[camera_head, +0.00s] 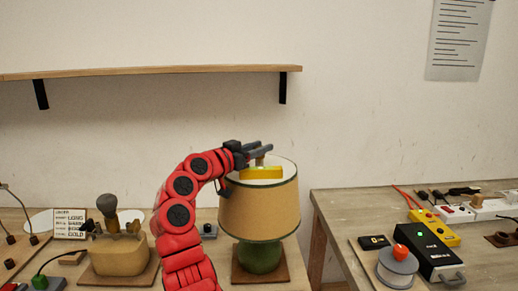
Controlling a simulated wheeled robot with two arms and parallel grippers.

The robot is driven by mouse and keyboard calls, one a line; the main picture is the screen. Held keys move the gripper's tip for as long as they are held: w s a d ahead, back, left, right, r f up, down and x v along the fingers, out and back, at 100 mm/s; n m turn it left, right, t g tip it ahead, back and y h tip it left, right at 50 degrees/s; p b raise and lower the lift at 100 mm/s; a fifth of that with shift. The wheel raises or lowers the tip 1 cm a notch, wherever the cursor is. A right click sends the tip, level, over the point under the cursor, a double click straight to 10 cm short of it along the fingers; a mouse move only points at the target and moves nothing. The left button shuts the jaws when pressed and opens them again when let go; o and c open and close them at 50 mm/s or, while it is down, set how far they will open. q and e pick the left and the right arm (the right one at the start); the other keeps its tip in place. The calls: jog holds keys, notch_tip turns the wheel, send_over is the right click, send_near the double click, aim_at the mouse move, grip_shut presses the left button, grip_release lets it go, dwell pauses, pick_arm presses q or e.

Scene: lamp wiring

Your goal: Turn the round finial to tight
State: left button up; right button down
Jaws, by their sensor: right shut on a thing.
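The table lamp has a tan drum shade (260,212) and a green base (260,258) on a brown square mat. My right gripper (262,150) reaches over the shade's open top from the left. It is shut on the round finial (260,160), of which only a small part shows below the fingers. A bright yellow piece (262,173) shows inside the top of the shade. I cannot tell how tight the finial is. My left gripper is not in view.
A wooden wall shelf (150,72) is above. A tan holder (120,256) with a grey knob stands left of my arm, near a lettered card (70,223). The right bench holds a black box (428,250), a grey drum with a red top (398,268), and a yellow block (434,228).

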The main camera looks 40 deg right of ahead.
dwell(0.5)
jog(key=c, duration=0.5)
grip_release()
jog(key=shift+d, duration=0.1)
jog(key=b+v, duration=0.1)
jog(key=v, duration=1.6)
jog(key=shift+a, duration=0.25)
